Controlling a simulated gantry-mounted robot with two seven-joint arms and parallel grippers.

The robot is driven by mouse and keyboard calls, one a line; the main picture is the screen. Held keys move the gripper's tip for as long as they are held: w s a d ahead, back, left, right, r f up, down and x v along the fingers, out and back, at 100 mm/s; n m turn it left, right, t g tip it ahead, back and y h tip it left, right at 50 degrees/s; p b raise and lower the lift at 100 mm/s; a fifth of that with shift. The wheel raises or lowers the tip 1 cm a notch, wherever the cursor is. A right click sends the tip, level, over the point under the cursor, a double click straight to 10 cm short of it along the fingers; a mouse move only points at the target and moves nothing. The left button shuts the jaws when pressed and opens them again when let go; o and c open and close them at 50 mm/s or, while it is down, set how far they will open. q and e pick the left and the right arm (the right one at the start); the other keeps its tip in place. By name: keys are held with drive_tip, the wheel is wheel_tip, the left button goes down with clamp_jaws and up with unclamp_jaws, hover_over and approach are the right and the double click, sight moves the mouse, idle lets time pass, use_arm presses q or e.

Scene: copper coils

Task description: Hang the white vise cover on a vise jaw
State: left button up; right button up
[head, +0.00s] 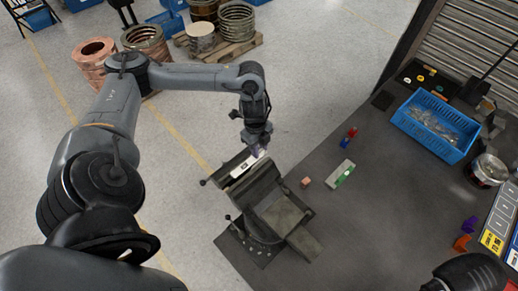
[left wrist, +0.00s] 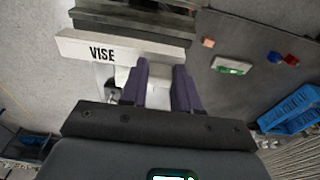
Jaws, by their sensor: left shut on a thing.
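The white vise cover (head: 243,167) is a flat bar, and it reads "VISE" in the left wrist view (left wrist: 75,45). My left gripper (head: 258,151) is shut on the cover; its two purple fingers (left wrist: 161,72) show on either side of a pale part of it. The grey vise (head: 262,200) is mounted at the table's left edge. The cover lies along the vise's far-left jaw, roughly parallel to it. I cannot tell whether it rests on the jaw or is just above it. My right gripper is out of view; only a dark part of my right arm shows at bottom right.
On the dark table (head: 385,230) are a small pinkish block (head: 305,182), a white-and-green block (head: 341,174), and red and blue pieces (head: 348,138). A blue crate (head: 436,124) stands at the back right. Copper coils (head: 148,42) stand on the floor.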

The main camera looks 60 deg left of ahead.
use_arm(q)
drive_tip(key=shift+s+r, duration=0.1)
drive_tip(key=shift+f+b, duration=0.75)
drive_tip(key=shift+f, duration=0.1)
wheel_tip(320, 180, down, 3)
drive_tip(key=b, duration=0.2)
drive_tip(key=shift+b, duration=0.35)
drive_tip(key=shift+f+b, duration=0.45)
drive_tip(key=shift+f, duration=0.4)
drive_tip(key=shift+p, duration=0.55)
drive_tip(key=shift+f, duration=0.45)
idle(0.4)
